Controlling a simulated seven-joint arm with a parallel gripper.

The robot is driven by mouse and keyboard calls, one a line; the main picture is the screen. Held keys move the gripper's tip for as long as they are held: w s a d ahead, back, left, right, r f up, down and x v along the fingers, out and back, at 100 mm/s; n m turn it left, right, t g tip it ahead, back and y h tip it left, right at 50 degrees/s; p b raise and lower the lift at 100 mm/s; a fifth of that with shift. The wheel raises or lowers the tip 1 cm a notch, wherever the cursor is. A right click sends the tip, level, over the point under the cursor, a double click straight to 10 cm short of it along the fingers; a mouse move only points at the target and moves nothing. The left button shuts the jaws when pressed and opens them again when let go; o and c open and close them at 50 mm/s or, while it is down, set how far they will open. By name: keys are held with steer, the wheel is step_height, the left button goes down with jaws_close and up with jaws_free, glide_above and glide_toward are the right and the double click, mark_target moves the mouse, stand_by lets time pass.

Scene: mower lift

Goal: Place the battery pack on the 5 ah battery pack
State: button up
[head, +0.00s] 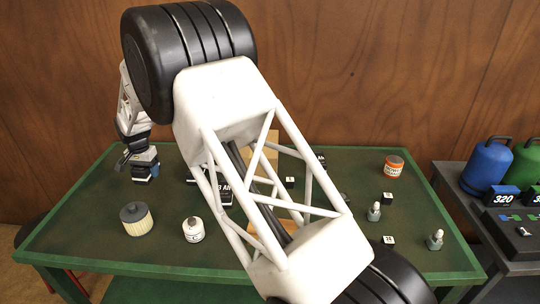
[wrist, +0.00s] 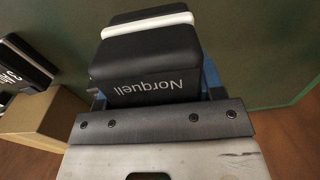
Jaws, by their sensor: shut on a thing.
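My gripper (head: 137,158) is at the left of the green table in the head view. It is shut on a battery pack (head: 146,172), black with a blue part. In the wrist view the held battery pack (wrist: 150,65) is black, with a white stripe and the upside-down word "Norquell". Black packs with white labels (head: 224,190) stand mid-table, partly behind my arm; one label seems to read "3 AH". I cannot make out a 5 ah label; that pack may be hidden by my arm. My gripper is left of these packs, apart from them.
An orange-labelled can (head: 393,167), small bottles (head: 374,212) and number cubes are at the right. A grey side table holds gas cylinders (head: 487,167). A light-brown block (wrist: 42,117) shows in the wrist view.

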steer(key=r, duration=0.4)
steer(key=d+r, duration=0.1)
steer(key=r, duration=0.1)
steer(key=shift+w+r, duration=0.25)
steer(key=shift+r, duration=0.05)
steer(key=w+d+m, duration=0.2)
steer(key=w+d, duration=0.2)
steer(key=d, duration=1.1)
steer(key=w+d+m, duration=0.2)
steer(key=w+d, duration=0.2)
steer(key=d, duration=1.1)
steer(key=s+d+m, duration=0.2)
steer(key=d, duration=1.5)
steer(key=s+d+m, duration=0.2)
steer(key=s+d, duration=0.1)
steer(key=d, duration=1.4)
steer(key=f, duration=0.5)
steer(key=shift+w+a, duration=0.25)
steer(key=shift+a, duration=0.05)
glide_above(318, 157)
steer(key=shift+f, duration=0.8)
